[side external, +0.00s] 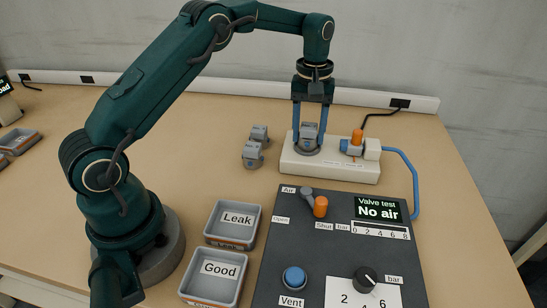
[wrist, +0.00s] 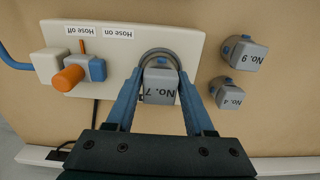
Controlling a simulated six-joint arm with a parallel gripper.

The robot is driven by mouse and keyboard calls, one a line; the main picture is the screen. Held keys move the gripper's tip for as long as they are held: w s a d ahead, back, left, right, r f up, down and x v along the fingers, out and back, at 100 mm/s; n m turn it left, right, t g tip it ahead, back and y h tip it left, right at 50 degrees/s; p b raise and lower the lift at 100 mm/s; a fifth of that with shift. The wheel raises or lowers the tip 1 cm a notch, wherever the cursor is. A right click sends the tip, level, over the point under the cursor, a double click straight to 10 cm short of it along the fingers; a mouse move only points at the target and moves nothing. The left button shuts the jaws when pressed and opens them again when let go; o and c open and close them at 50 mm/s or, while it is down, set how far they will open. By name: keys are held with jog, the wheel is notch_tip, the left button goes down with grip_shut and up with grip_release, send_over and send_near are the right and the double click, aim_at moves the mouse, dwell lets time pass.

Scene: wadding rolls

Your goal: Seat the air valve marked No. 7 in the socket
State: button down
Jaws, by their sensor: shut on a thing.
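The grey air valve marked No. 7 (wrist: 160,86) is between the blue fingers of my gripper (wrist: 158,100), which is shut on it. In the wrist view the valve stands in or just over the round grey socket (wrist: 160,54) on the cream block (wrist: 205,40). I cannot tell whether it is fully down. In the side view the valve (side external: 309,130) is upright at the left part of the cream block (side external: 345,172), held by my gripper (side external: 308,140) from above. The socket is partly hidden by the valve and fingers.
Valves No. 9 (wrist: 246,54) and No. 4 (wrist: 229,95) stand beside the block. An orange-knobbed hose connector (side external: 356,140) sits on its right part. The test panel (side external: 285,225) reads "No air". Leak (side external: 234,236) and Good (side external: 214,293) trays lie in front.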

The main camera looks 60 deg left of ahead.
jog(key=shift+f, duration=0.2)
grip_release()
dwell(0.4)
jog(key=shift+r, duration=4)
